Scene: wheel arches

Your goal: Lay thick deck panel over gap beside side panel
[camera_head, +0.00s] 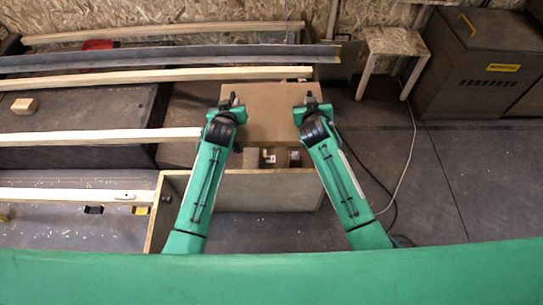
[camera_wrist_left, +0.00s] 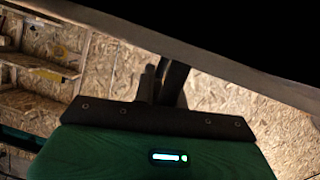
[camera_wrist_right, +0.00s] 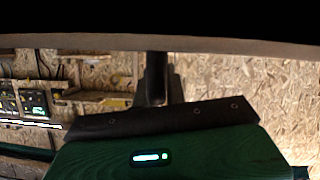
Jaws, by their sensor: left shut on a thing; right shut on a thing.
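A flat brown deck panel (camera_head: 268,124) spans between my two grippers in the head view. My left gripper (camera_head: 231,101) is shut on its left edge, and my right gripper (camera_head: 310,101) is shut on its right edge. In the left wrist view the panel edge (camera_wrist_left: 200,57) runs slanted across the top; in the right wrist view the edge (camera_wrist_right: 215,46) runs nearly level. The panel's dark face fills the top of both wrist views. A pale wooden structure (camera_head: 262,190) with upright panels stands nearer; part is hidden by the deck panel and my arms. Which upright is the side panel is unclear.
Small blocks show in an opening just below the deck panel. Long pale beams (camera_head: 100,137) and a dark grey beam (camera_head: 150,60) lie at left. A small wooden stool (camera_head: 390,45) and a dark cabinet (camera_head: 485,60) stand at right. Cables cross the open floor at right.

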